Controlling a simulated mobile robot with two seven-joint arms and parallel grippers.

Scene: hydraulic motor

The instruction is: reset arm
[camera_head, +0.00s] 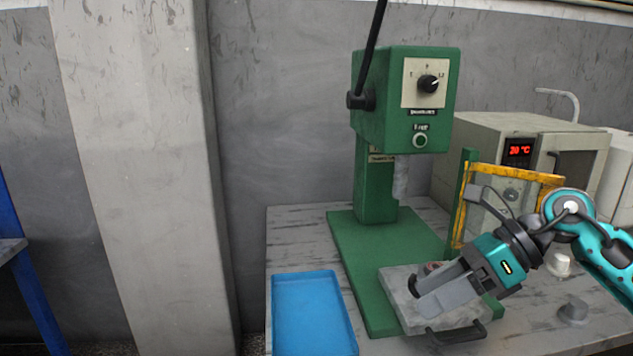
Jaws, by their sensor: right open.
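My right gripper (428,314) comes in from the right with its teal and black arm. Its fingers point down and left over a grey plate (398,283) on the green press base, and they are apart. A small reddish round part (434,268) shows partly behind the gripper; the gripper hides some of it. I cannot tell whether the fingers touch the plate. The green press (376,190) stands behind, with a black lever (375,40) raised on its left side. My left gripper is not in view.
A blue tray (350,338) lies on the table left of the press base. A yellow frame (510,172) stands close behind my right arm. An oven (490,128) reading 20 °C is at the back right. Small grey pieces (573,311) lie at the right.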

